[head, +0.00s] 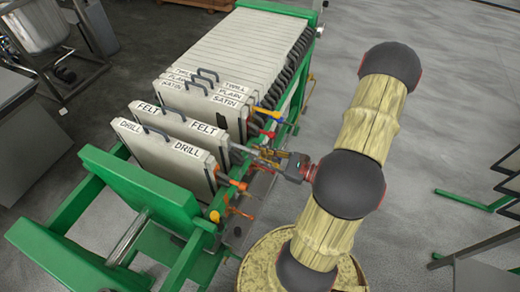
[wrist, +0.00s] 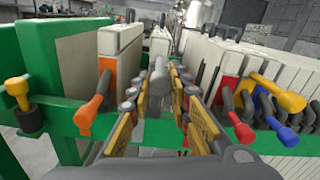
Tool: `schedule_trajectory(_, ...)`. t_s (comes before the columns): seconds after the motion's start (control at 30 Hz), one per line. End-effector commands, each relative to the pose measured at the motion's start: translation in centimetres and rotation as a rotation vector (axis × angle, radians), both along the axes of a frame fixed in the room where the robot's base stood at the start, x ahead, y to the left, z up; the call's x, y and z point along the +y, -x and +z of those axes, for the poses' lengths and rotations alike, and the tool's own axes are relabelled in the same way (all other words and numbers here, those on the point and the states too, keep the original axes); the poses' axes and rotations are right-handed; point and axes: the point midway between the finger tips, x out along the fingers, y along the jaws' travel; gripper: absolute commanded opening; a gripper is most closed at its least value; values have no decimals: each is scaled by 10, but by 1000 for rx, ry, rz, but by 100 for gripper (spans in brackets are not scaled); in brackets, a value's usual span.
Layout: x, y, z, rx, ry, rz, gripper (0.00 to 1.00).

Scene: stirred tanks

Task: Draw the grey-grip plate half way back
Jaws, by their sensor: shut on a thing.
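The grey-grip plate is the pale plate marked FELT (head: 178,124), standing upright between the plate marked DRILL and the SATIN plate. There are gaps on both sides of it, the one to the pack being wider. Its grey grip (wrist: 159,76) sticks out toward me in the wrist view. My gripper (head: 266,155) is at the right side of the frame, shut on this grip, with one finger on each side of it. The gripper also shows in the wrist view (wrist: 160,92). The fingers partly hide the grip in the head view.
The DRILL plate (head: 160,158) with an orange grip (wrist: 95,103) stands nearest the green end frame (head: 140,185). A pack of pale plates (head: 250,45) fills the far end. Its near grips are red (wrist: 232,108), yellow (wrist: 277,92) and blue (wrist: 276,122), close to my right finger.

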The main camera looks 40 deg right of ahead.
Motion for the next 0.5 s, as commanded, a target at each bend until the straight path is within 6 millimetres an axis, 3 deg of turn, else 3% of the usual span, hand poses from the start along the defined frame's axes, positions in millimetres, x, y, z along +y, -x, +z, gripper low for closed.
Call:
schedule_trajectory(0.17, 0, 0, 1, -2, -1, 0, 0)
schedule_trajectory(0.2, 0, 0, 1, -2, -1, 0, 22)
schedule_trajectory(0.5, -1, 0, 2, -4, 2, 0, 39)
